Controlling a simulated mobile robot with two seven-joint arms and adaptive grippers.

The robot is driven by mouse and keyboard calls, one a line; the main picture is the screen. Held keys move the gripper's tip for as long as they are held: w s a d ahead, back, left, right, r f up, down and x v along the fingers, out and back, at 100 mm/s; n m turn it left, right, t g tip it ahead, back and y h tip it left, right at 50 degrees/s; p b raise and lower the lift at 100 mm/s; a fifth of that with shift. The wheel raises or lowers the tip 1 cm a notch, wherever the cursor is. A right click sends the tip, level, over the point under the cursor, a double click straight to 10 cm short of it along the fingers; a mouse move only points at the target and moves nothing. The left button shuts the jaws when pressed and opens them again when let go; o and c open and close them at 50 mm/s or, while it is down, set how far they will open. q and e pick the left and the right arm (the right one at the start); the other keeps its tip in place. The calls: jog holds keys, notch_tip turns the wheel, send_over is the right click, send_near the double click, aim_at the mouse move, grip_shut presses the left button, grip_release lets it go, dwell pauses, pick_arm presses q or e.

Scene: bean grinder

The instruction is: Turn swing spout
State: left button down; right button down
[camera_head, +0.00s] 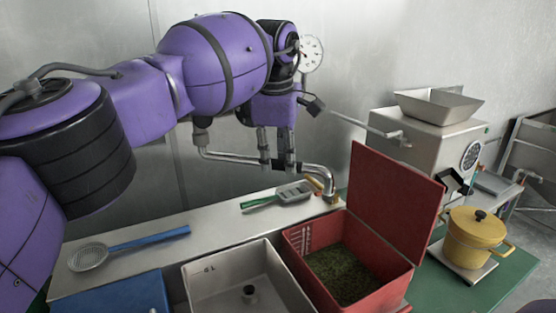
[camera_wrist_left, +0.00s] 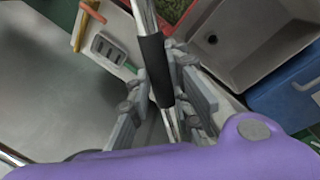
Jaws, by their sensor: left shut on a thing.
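The swing spout (camera_head: 225,157) is a metal pipe that runs across the back, above the steel counter. Its bent outlet end (camera_head: 331,186) points down behind the red bin. My left gripper (camera_head: 277,162) reaches down from above and is shut on the spout's straight part. In the left wrist view the spout, with a black sleeve (camera_wrist_left: 154,68), passes between the fingers of my left gripper (camera_wrist_left: 165,90). The fingers partly hide the pipe. My right gripper is not in view.
A red bin (camera_head: 398,205) with its lid raised holds green bits. A grey sink-like basin (camera_head: 215,287) lies left of it. A green-handled scoop (camera_head: 290,195) and a blue-handled strainer (camera_head: 140,242) lie on the counter. A grinder (camera_head: 430,145) and yellow pot (camera_head: 474,240) stand right.

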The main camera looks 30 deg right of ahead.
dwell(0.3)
pick_arm(q)
jog(key=c, duration=1.6)
grip_release()
jog(key=r, duration=0.4)
jog(key=s+a+r, duration=0.1)
jog(key=r, duration=0.6)
jog(key=shift+s+a+r, duration=0.3)
jog(key=shift+s+r, duration=0.05)
jog(key=shift+r, duration=0.05)
